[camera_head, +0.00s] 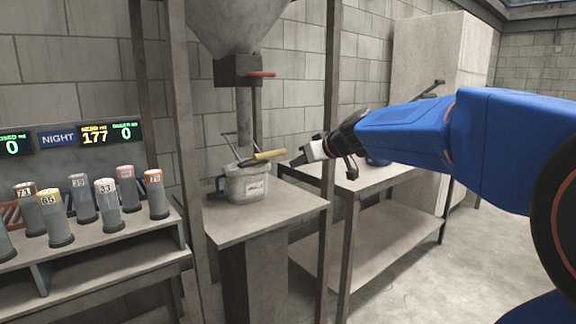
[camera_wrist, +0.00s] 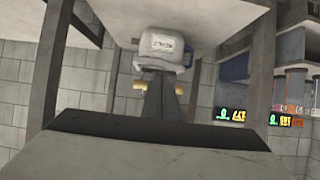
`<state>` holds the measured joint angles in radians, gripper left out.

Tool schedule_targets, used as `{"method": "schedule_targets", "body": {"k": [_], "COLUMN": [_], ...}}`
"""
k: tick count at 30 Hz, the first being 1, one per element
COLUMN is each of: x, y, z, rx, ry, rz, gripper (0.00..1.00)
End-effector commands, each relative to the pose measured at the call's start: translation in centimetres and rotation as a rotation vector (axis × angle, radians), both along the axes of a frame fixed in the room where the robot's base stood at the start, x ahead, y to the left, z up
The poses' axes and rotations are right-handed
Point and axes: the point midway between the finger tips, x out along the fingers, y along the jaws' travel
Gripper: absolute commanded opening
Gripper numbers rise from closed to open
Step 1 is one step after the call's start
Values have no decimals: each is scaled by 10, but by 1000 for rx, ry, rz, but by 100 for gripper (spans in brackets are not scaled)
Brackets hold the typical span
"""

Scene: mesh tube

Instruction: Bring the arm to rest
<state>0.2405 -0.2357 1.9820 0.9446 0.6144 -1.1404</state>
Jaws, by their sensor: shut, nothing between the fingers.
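My blue arm reaches in from the right in the head view, held out roughly level. My gripper (camera_head: 297,159) is at its left end, shut and empty, to the right of a white jug (camera_head: 247,186) and apart from it. The jug stands on a grey pedestal (camera_head: 285,212) under a hopper spout. In the wrist view the scene is upside down, with the jug (camera_wrist: 163,46) near the top and the hopper (camera_wrist: 150,150) at the bottom. I cannot make out my fingers there.
A yellow-handled tool (camera_head: 263,158) shows at the jug's top. The hopper's red lever (camera_head: 261,74) is above. Upright posts (camera_head: 332,110) flank the pedestal. A bench (camera_head: 400,178) lies behind my arm. Numbered tubes (camera_head: 107,204) stand in a rack at left. Open floor (camera_head: 450,275) is at right.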

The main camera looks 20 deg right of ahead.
Motion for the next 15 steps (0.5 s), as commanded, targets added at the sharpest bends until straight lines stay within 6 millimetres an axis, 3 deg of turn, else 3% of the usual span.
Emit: {"method": "schedule_targets", "body": {"k": [5,8,11,15], "x": [-3,-19,-52,-117], "y": [2,10,27,49], "z": [-1,-9,-27,-65], "rx": [0,6,13,18], "ry": [4,34,95,221], "rz": [1,7,15,10], "gripper": [0,0,0,0]}}
